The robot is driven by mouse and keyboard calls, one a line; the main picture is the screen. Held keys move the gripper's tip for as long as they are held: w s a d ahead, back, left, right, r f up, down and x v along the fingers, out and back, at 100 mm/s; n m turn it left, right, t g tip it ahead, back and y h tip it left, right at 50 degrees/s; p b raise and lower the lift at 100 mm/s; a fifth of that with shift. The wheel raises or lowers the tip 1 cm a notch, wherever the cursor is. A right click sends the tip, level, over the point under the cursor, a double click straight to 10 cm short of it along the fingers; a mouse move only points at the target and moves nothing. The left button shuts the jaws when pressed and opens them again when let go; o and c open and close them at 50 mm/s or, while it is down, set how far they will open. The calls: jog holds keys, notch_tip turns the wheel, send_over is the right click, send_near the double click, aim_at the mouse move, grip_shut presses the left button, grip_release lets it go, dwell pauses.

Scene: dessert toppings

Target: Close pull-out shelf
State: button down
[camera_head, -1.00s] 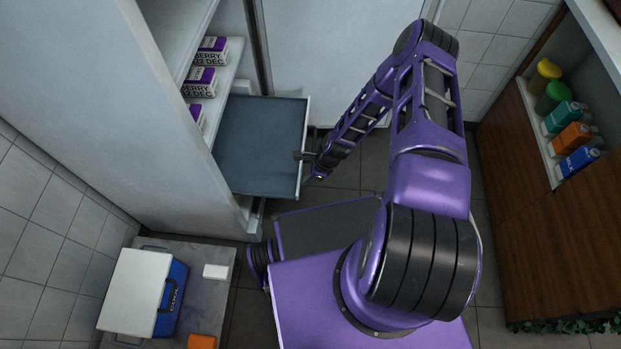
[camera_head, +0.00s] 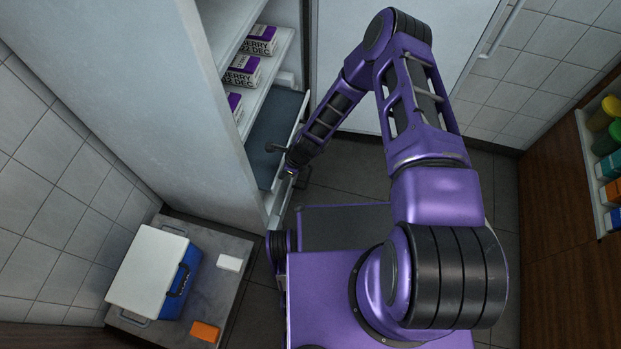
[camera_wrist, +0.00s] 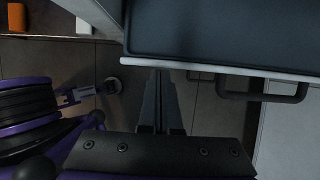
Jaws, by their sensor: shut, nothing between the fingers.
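The pull-out shelf (camera_head: 270,132), a dark grey tray with a pale front edge, sticks partly out of the tall white cabinet. It also shows at the top of the wrist view (camera_wrist: 220,35), with a dark bar handle on its front edge. My gripper (camera_head: 276,149) is at the shelf's front edge, near its closer end. In the wrist view my gripper's fingers (camera_wrist: 159,75) are shut together and empty. Their tips meet the pale front edge, left of the handle. I cannot tell how firmly they touch.
Purple-and-white cartons (camera_head: 243,70) stand on the fixed shelf above. A blue-and-white cool box (camera_head: 155,275), a white block (camera_head: 229,263) and an orange block (camera_head: 205,331) rest on a grey surface at lower left. A wooden cabinet (camera_head: 560,220) with coloured bottles stands right.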

jog(key=a, duration=0.2)
jog(key=w+a+b, duration=0.1)
jog(key=a, duration=0.2)
jog(key=w+a+b, duration=0.1)
jog(key=a, duration=0.2)
jog(key=shift+w, duration=0.25)
jog(key=shift+w+a+r, duration=0.1)
jog(key=shift+w+a, duration=0.1)
jog(key=shift+a, duration=0.3)
